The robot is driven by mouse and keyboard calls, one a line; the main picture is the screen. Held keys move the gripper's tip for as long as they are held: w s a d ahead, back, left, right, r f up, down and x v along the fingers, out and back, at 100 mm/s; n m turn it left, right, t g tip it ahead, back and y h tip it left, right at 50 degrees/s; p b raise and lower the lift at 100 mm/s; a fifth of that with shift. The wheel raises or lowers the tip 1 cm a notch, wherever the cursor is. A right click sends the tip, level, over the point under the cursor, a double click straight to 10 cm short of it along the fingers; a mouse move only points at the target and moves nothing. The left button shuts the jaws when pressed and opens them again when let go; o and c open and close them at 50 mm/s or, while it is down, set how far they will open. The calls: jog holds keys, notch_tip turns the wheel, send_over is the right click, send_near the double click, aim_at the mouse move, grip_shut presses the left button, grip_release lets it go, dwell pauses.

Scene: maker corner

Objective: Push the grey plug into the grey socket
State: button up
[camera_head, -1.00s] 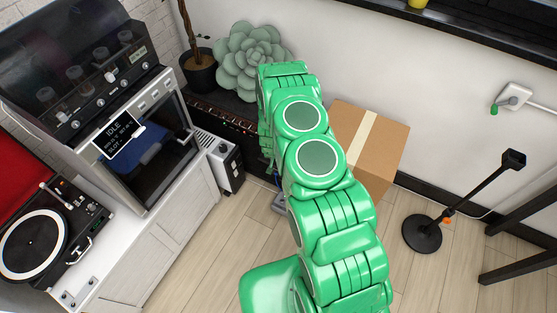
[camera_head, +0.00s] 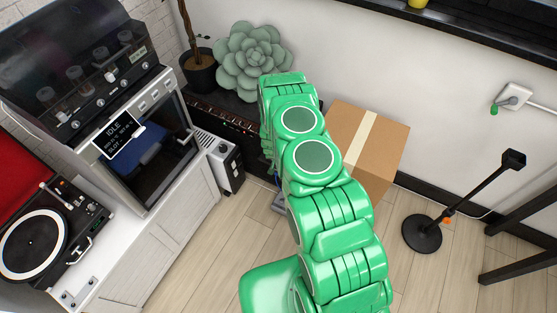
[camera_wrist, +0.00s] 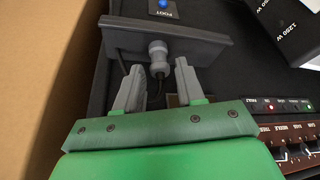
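In the wrist view, the grey plug (camera_wrist: 158,57) stands at the front face of a dark grey box (camera_wrist: 205,50), its dark cable trailing back toward my gripper. The plug's front end meets the box, where the grey socket would be; the socket opening is hidden, and I cannot tell how deep the plug sits. My gripper (camera_wrist: 159,65) is open. One grey finger is on each side of the plug and cable, with visible gaps, and the fingertips are close to the plug's rear part. In the head view my arm hides the gripper, plug and socket.
A cardboard box (camera_head: 378,140) stands close beside the arm. A black amplifier-like unit with knobs (camera_wrist: 290,145) lies right of the gripper. A heater-like white unit (camera_head: 225,163) stands left. A plant (camera_head: 252,58) is behind. A black stand (camera_head: 423,233) is on the floor at right.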

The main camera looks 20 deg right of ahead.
jog(key=shift+x, duration=1.5)
jog(key=c, duration=0.7)
jog(key=shift+r, duration=0.15)
jog(key=shift+w+r, duration=0.1)
jog(key=shift+r, duration=0.15)
notch_tip(320, 180, up, 3)
jog(key=shift+f, duration=0.1)
jog(key=s+r, duration=0.3)
jog(key=s, duration=0.1)
jog(key=s+a+r, duration=0.1)
jog(key=s+r, duration=0.2)
jog(key=s, duration=0.2)
jog(key=s+r, duration=0.3)
jog(key=s, duration=0.2)
jog(key=shift+a+r, duration=0.2)
